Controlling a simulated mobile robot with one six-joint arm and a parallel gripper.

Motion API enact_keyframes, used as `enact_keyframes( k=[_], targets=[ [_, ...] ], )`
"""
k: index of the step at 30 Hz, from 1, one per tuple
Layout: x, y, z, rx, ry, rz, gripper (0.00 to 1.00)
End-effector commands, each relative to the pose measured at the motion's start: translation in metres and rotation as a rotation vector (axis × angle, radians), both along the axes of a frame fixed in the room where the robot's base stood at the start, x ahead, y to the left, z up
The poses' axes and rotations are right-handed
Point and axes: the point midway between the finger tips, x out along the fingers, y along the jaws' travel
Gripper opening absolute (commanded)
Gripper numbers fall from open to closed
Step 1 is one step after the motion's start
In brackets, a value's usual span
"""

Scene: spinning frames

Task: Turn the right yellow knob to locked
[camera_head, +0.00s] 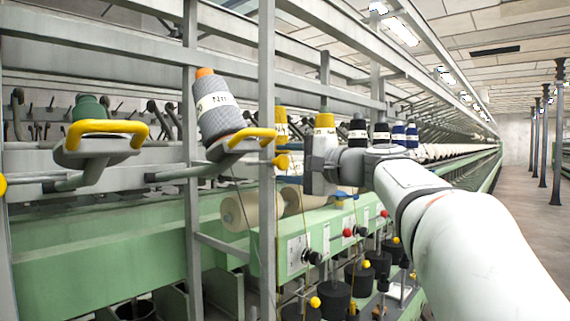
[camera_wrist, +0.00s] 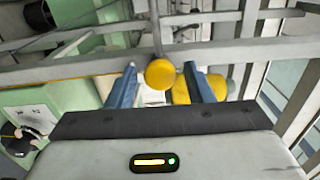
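The right yellow knob (camera_head: 281,162) is a round yellow ball beside a grey upright in the head view. Another yellow knob (camera_head: 3,184) is cut off at the left edge. In the wrist view a yellow knob (camera_wrist: 161,73) sits on a grey stem between the two blue fingers of my gripper (camera_wrist: 160,68). The fingers are apart, with a gap visible on each side of the knob. In the head view my gripper (camera_head: 321,163) is just right of the right knob, and its fingers are mostly hidden. I cannot tell how deep the knob sits between them.
A grey yarn cone (camera_head: 215,108) leans on a holder with a yellow handle (camera_head: 250,136). A green cone (camera_head: 89,108) stands at the left. Grey uprights (camera_head: 266,230) and rails surround the knob. Red and black knobs line the green panel (camera_head: 285,240). The aisle at right is clear.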

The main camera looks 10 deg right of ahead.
Motion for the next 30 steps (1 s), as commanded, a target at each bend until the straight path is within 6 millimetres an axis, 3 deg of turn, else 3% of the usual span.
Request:
enact_keyframes(
  k=[11,21,30],
  targets=[
    [-0.005,-0.004,0.0,-0.001,-0.001,-0.001,0.52],
    [-0.048,-0.036,-0.001,0.0,-0.001,-0.004,0.52],
    [-0.062,-0.046,-0.001,-0.001,0.001,0.0,0.52]
  ],
)
